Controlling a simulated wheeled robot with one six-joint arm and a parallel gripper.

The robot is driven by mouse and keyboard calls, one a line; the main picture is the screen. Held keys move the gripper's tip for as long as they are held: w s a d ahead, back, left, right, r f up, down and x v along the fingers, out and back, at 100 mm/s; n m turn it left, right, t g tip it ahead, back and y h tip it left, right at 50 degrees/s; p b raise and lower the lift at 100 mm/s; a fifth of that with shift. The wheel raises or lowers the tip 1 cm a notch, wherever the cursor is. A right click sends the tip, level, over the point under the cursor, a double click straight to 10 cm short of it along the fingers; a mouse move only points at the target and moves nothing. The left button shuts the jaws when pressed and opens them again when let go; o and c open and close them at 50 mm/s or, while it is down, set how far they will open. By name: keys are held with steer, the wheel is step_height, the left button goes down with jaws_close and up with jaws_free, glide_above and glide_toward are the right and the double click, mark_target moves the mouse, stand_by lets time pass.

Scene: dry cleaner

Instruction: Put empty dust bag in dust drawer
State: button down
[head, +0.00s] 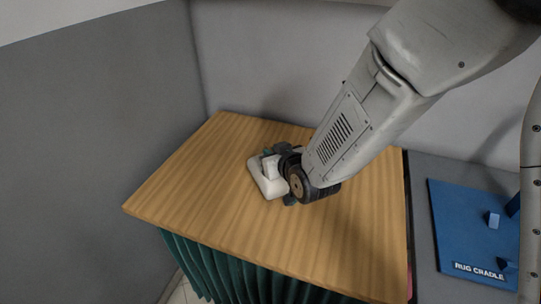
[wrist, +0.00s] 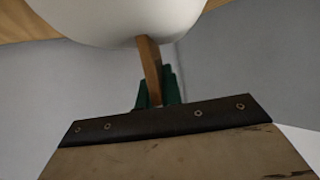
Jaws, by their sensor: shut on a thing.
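A white, rounded object, which looks like the dust bag (head: 266,184), is at my gripper (head: 279,172) over the wooden tabletop. My gripper is shut on it. In the wrist view the white bag (wrist: 120,18) fills the top edge, with a brown strip (wrist: 150,70) below it and green fingertips (wrist: 172,88) behind the strip. I cannot tell whether the bag touches the tabletop. My wrist hides part of the bag in the head view. I cannot make out a dust drawer in either view.
The wooden tabletop (head: 200,190) is otherwise bare, with free room left and in front. A green pleated curtain (head: 235,272) hangs below its front edge. Grey walls close the left and back. A blue board labelled RUG CRADLE (head: 460,225) lies on a grey surface at right.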

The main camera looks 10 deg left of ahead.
steer(key=shift+w, duration=0.2)
steer(key=f, duration=0.2)
steer(key=w+f, duration=0.1)
steer(key=shift+a, duration=0.3)
steer(key=shift+d+f, duration=0.1)
steer(key=shift+f, duration=0.2)
steer(key=shift+f, duration=0.15)
steer(key=c, duration=1.6)
jaws_free()
steer(key=shift+o, duration=0.2)
